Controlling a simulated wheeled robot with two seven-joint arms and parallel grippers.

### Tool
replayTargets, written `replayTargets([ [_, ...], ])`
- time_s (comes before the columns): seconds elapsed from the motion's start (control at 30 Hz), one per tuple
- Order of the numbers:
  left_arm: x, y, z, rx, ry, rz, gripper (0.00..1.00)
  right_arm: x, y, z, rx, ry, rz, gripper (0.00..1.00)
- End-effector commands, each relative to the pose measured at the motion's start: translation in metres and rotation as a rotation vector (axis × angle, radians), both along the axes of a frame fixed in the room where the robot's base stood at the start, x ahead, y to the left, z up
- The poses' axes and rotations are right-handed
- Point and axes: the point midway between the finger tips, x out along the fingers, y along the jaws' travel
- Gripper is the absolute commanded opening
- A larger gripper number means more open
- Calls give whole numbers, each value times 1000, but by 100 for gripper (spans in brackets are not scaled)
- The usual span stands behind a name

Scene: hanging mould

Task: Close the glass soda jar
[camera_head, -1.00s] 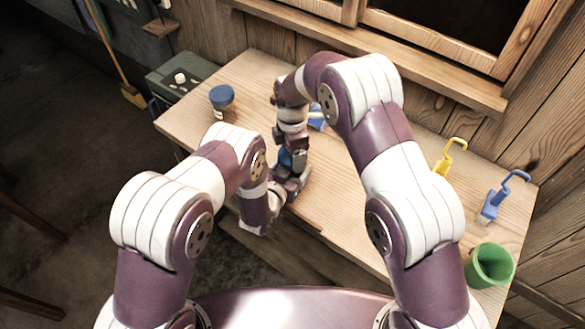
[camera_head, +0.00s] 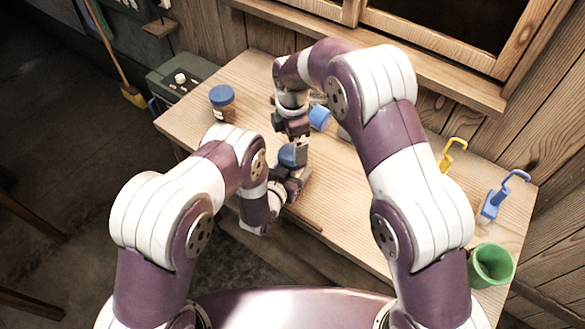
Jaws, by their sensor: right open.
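A blue rounded thing (camera_head: 288,155), perhaps the lid of the soda jar, shows between my two grippers near the table's front edge. The jar's glass is hidden there, so I cannot tell whether the lid sits on it. My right gripper (camera_head: 298,154) is open, pointing down right beside the blue thing; I cannot tell whether they touch. My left gripper (camera_head: 292,184) is low at the table edge, just below the blue thing. Its fingers are too small and covered to tell whether they hold anything.
A blue-lidded jar with brown contents (camera_head: 222,103) stands at the back left. A blue object (camera_head: 320,117) lies behind my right gripper. A yellow hook-shaped thing (camera_head: 451,156), a blue one (camera_head: 500,197) and a green cup (camera_head: 491,265) are at the right. The table's middle right is clear.

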Motion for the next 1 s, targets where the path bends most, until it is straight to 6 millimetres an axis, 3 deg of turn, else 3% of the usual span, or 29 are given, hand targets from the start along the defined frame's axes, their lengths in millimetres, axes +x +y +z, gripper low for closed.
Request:
replayTargets([
  [0.17, 0, 0, 0, 0, -1, 0, 0, 0, 0, 2, 0, -1, 26, 100],
  [0.4, 0, 0, 0, 0, 0, 0, 0, 1, 0, 29, -1, -2, 465, 100],
  [0.5, 0, 0, 0, 0, -1, 0, 0, 0, 0, 34, 0, 0, 565, 100],
  [0.83, 0, 0, 0, 0, -1, 0, 0, 0, 0, 32, -1, 1, 580, 100],
  [1.0, 0, 0, 0, 0, -1, 0, 0, 0, 0, 12, -1, 2, 579, 100],
])
